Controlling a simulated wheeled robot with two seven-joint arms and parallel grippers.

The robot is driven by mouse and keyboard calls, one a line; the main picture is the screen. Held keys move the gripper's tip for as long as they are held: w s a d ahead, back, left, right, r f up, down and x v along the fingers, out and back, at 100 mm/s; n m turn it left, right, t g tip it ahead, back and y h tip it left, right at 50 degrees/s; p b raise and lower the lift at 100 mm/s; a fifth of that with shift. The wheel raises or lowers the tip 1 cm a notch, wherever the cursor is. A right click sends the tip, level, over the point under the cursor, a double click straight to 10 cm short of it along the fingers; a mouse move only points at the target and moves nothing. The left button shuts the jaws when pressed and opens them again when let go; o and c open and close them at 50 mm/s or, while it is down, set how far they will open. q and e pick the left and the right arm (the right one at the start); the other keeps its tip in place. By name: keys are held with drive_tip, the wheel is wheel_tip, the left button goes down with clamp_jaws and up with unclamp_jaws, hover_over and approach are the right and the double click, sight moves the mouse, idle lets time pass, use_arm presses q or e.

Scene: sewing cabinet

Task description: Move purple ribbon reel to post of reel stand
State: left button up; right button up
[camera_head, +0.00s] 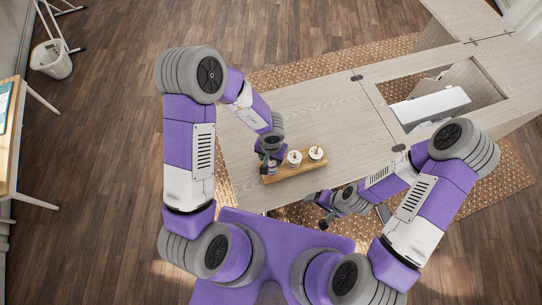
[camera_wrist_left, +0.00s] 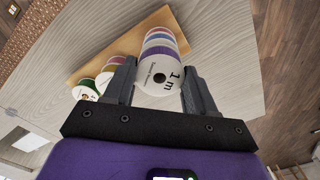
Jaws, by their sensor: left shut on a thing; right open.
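The purple ribbon reel (camera_wrist_left: 160,72) has a white "1 m" end face and sits between the fingers of my left gripper (camera_wrist_left: 158,88), which is shut on it. Behind it in the wrist view, red and blue bands (camera_wrist_left: 160,36) line up with it; I cannot tell whether it touches them. The wooden reel stand (camera_head: 299,174) lies on the table, with my left gripper (camera_head: 268,161) over its left end. Its posts under the held reel are hidden. My right gripper (camera_head: 325,222) is open and empty near the table's front edge.
A white-faced reel (camera_head: 295,159) stands mid-stand and another (camera_head: 316,153) at its right. In the wrist view several reels (camera_wrist_left: 85,92) show left of the held one. The pale table (camera_head: 310,110) is clear behind the stand. A white sewing machine (camera_head: 430,106) is at the right.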

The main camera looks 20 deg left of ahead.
use_arm(q)
drive_tip(key=shift+f, duration=0.25)
drive_tip(key=o, duration=1.1)
wheel_tip(320, 180, up, 8)
drive_tip(key=p, duration=0.4)
drive_tip(key=shift+f, duration=0.2)
drive_tip(key=shift+s, duration=0.1)
